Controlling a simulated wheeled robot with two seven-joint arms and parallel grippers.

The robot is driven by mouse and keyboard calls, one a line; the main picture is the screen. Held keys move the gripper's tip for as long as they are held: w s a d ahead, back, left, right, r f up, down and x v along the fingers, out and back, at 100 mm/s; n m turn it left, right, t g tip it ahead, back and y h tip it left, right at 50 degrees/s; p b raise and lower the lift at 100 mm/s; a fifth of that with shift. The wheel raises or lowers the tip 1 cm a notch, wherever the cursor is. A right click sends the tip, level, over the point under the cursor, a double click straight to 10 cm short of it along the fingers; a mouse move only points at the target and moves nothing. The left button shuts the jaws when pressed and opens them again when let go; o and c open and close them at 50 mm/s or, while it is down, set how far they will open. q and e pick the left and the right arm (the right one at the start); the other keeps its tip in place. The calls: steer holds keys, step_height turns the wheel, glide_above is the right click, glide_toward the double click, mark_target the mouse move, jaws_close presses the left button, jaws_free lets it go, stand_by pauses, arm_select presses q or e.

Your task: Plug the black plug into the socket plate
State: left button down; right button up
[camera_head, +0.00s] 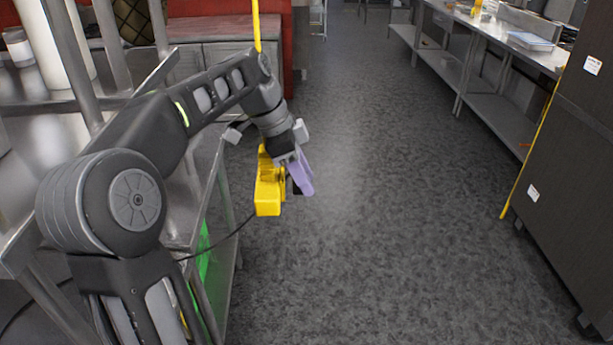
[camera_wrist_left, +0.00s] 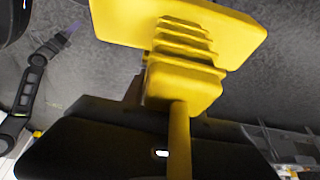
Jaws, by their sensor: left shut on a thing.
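The yellow socket plate (camera_head: 268,192) hangs on a yellow cord beside the metal table. In the left wrist view the plate's yellow face (camera_wrist_left: 215,20) and ribbed neck fill the upper middle, very close. My left gripper (camera_head: 300,178), with lavender fingers, is right against the plate's right side. It appears shut on the black plug (camera_head: 296,187), a small dark patch mostly hidden between finger and plate. I cannot tell whether the plug is in a socket. A thin black cable runs from the lower left to behind the plate. My right gripper (camera_wrist_left: 68,32) shows small in the left wrist view.
A metal table (camera_head: 218,190) with legs and a green panel stands close on the left. A dark cabinet (camera_head: 560,190) and steel counters (camera_head: 500,30) line the right. The grey floor (camera_head: 400,200) between them is clear.

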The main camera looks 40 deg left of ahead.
arm_select(q)
steer(key=shift+s+a, duration=0.15)
steer(key=shift+a, duration=0.15)
steer(key=shift+w+d, duration=0.2)
steer(key=shift+d, duration=0.1)
stand_by(0.5)
steer(key=shift+w+d, duration=0.4)
steer(key=shift+d, duration=0.2)
stand_by(0.4)
steer(key=shift+d, duration=0.1)
steer(key=w+d+f+n+t+y, duration=0.1)
steer(key=w+d+f+n+y, duration=0.2)
steer(key=w+d+f+n, duration=0.4)
steer(key=d+f+n, duration=0.3)
steer(key=d+f, duration=0.2)
steer(key=d, duration=0.3)
steer(key=shift+d+f+n+t+y, duration=0.2)
steer(key=shift+f+n+t+y, duration=0.1)
steer(key=shift+f+t, duration=0.1)
steer(key=shift+s, duration=0.1)
